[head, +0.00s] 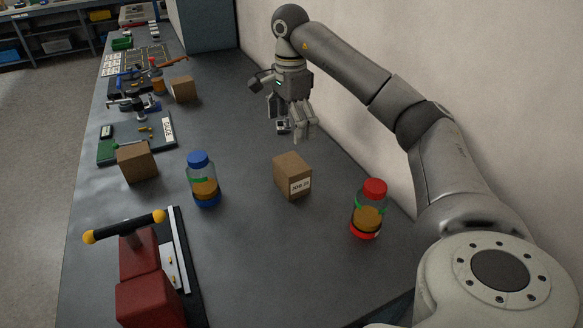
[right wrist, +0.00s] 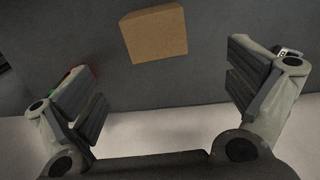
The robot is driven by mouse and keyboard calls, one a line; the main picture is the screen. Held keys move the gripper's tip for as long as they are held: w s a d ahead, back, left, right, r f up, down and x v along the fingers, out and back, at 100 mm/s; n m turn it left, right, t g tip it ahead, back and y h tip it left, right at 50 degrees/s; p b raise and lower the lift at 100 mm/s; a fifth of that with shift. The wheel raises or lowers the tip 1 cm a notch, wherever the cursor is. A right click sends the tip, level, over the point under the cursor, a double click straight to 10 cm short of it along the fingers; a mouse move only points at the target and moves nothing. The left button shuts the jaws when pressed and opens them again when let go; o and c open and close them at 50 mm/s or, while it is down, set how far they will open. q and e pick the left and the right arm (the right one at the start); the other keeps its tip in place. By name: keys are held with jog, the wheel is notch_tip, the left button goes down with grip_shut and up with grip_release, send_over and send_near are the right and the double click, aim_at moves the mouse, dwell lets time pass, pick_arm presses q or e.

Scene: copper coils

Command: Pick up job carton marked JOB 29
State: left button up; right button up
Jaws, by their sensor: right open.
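The job carton with the JOB 29 label (head: 292,176) is a small brown box standing on the grey bench, its white label facing the front right. It also shows in the right wrist view (right wrist: 154,33), at the top and between the fingers, without its label. My right gripper (head: 291,131) is open and empty, above and behind the carton near the wall. Its fingers (right wrist: 168,88) are spread wide in the right wrist view and do not touch the carton. My left gripper is not in view.
A blue-lidded jar (head: 203,180) stands left of the carton and a red-lidded jar (head: 369,209) to its right. Other brown cartons (head: 136,161) (head: 183,89) stand further left and back. A red press-like fixture with a yellow-ended handle (head: 139,262) is at the front left.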

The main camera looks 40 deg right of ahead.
aim_at(291, 163)
notch_tip(291, 163, down, 7)
jog(key=shift+b, duration=0.3)
jog(key=f, duration=0.4)
jog(key=shift+s+a+f+p, duration=0.15)
jog(key=shift+s+f+p, duration=0.15)
jog(key=shift+s+p, duration=0.1)
jog(key=shift+f, duration=0.35)
jog(key=c, duration=1.1)
jog(key=shift+w+r, duration=0.1)
jog(key=shift+r, duration=0.05)
